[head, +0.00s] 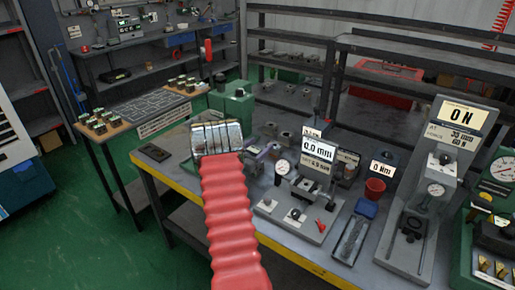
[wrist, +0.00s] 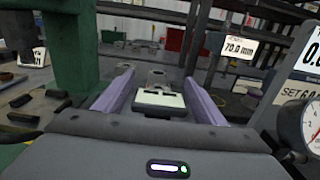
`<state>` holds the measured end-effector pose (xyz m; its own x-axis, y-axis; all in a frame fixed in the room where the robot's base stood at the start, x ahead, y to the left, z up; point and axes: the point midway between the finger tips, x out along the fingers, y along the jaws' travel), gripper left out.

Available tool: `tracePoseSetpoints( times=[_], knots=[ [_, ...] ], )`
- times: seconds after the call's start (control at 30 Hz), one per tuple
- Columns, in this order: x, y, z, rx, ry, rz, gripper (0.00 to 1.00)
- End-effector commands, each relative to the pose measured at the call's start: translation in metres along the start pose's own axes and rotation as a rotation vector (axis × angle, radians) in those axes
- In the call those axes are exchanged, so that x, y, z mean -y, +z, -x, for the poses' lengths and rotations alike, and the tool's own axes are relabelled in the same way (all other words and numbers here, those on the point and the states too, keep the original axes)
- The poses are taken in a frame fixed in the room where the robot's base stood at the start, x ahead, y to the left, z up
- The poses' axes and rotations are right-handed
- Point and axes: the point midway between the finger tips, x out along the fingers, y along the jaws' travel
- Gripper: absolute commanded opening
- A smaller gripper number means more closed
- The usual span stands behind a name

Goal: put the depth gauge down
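My gripper (head: 261,154) is low over the workbench in the head view, past the end of my red sleeved arm. In the wrist view, its two purple fingers (wrist: 160,85) stand wide apart. A small grey piece with a pale face and dark slots (wrist: 160,102) shows between and below them. Clear gaps seem to show on both sides of it. It may be the depth gauge, but I cannot tell for sure. A grey part with a rounded end (wrist: 158,78) lies just beyond it. My arm hides part of this area in the head view.
A stand with a dial and a 0.0 mm display (head: 318,150) is right of my gripper. A red cup (head: 375,188), blue box (head: 366,208) and tall press (head: 430,200) stand farther right. A green machine (head: 233,102) is behind. A 70.8 mm display (wrist: 241,47) shows in the wrist view.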

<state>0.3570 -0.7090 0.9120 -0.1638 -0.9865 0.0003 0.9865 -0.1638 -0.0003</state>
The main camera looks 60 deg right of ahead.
Motion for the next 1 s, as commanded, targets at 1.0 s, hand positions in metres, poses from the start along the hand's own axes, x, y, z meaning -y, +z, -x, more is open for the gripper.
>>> tracePoseSetpoints(
  times=[1.0],
  knots=[
    [-0.001,0.007,0.09,-0.001,0.002,0.0,0.67]
  ],
)
